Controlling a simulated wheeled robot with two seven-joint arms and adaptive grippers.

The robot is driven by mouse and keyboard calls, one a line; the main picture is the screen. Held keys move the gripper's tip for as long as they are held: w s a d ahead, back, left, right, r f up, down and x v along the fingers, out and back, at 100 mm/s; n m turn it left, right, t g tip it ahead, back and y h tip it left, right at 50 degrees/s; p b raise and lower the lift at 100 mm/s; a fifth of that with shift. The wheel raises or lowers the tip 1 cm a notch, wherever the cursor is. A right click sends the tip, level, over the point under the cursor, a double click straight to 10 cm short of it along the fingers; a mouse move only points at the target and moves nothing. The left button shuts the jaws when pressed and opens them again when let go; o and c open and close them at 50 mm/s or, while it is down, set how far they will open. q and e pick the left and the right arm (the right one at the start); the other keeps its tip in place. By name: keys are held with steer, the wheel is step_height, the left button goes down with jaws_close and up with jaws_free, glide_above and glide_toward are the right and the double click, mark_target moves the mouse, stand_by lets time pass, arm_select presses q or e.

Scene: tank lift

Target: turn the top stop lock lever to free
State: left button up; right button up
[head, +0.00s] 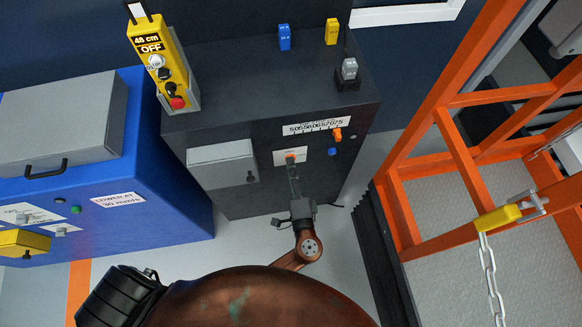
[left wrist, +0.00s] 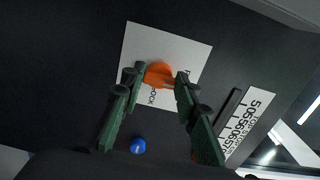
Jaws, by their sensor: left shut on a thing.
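The top stop lock lever is an orange knob (left wrist: 158,73) on a white label plate (left wrist: 141,45) on the dark cabinet's front. In the left wrist view it lies between the two green fingers of my left gripper (left wrist: 160,80), which is shut on it. Part of the plate's lettering is hidden by the fingers; "OCK" can be read. In the head view my left gripper (head: 292,170) reaches up to the same plate (head: 301,155), and only a little of the orange lever (head: 290,157) shows above the fingertips. My right gripper is not in view.
The dark cabinet (head: 240,125) carries a scale strip (head: 316,126), another orange part (head: 337,134), a blue knob (head: 332,152) and a light grey box (head: 222,163). A yellow pendant (head: 158,62) reads "48 cm OFF". A blue cabinet (head: 150,215) stands left, an orange frame (head: 407,215) right.

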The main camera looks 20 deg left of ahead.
arm_select(q)
steer(key=o, duration=1.1)
steer(key=shift+o, duration=0.2)
steer(key=shift+s, duration=0.1)
steer(key=v, duration=1.2)
